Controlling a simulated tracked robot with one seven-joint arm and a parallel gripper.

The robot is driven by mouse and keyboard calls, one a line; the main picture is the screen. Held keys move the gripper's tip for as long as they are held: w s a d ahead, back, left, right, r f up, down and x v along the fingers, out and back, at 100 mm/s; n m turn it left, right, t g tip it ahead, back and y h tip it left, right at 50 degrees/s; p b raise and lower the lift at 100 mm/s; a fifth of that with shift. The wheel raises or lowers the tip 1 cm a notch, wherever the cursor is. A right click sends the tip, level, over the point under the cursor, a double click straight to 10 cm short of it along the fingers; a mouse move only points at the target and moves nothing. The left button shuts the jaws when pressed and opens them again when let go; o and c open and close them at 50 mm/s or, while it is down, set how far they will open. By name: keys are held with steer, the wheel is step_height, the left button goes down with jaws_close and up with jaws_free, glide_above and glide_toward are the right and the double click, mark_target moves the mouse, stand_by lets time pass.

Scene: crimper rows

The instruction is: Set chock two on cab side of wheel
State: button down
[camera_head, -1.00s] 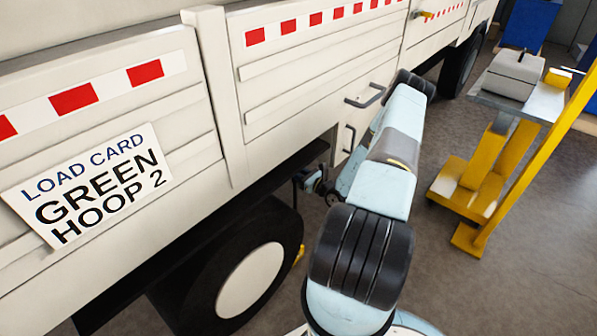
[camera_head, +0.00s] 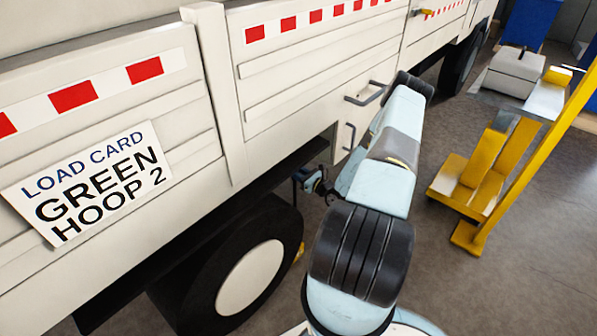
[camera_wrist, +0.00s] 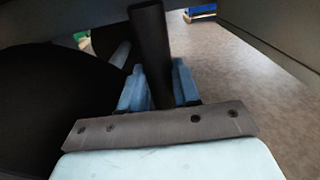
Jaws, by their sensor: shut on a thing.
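The truck's wheel (camera_head: 250,278), a black tyre with a pale hub, stands under the bed at lower left. A small yellow piece (camera_head: 299,253) shows at the tyre's right edge, mostly hidden; I cannot tell if it is a chock. My gripper (camera_head: 305,180) is under the bed edge, above and right of the wheel. In the wrist view, my gripper (camera_wrist: 158,88) has its blue fingers on either side of a dark upright bar (camera_wrist: 150,45) and is shut on it. What hangs below the bar is hidden, so I cannot confirm it is chock two. The dark tyre (camera_wrist: 45,110) is at left.
The truck's side panels (camera_head: 300,75) with a load card (camera_head: 88,184) reading GREEN HOOP 2 overhang the wheel. Grab handles (camera_head: 365,95) stick out near my arm. A yellow stand (camera_head: 490,165) carrying a grey box (camera_head: 514,72) is at right. Floor (camera_head: 500,285) at lower right is clear.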

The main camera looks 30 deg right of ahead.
steer(key=shift+s+f, duration=0.25)
steer(key=shift+f, duration=0.15)
steer(key=c, duration=1.1)
jaws_free()
steer(key=shift+w+f, duration=0.1)
steer(key=o, duration=0.4)
steer(key=shift+r, duration=0.2)
steer(key=shift+c, duration=0.2)
